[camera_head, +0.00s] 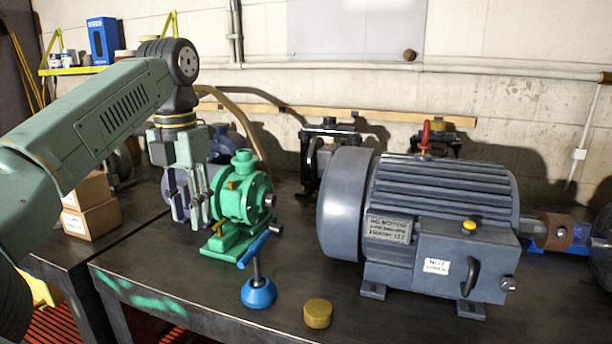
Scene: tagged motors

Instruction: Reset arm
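My arm reaches in from the left, and my gripper (189,217) points down beside the left side of a green pump (243,190). Its fingers overlap the pump's left edge in the picture. I cannot tell whether they touch it, or how far apart they are. Nothing clearly shows held between them. A large grey motor (430,205) with a red eyebolt, a yellow button and labels stands to the right on the dark bench (370,320).
A blue-based peg (258,292) and a brass-coloured cap (318,313) stand near the bench's front edge. Cardboard boxes (92,218) sit at the left. Dark machine parts (328,145) stand behind the pump. A blue part with a brown band (553,231) lies at the right.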

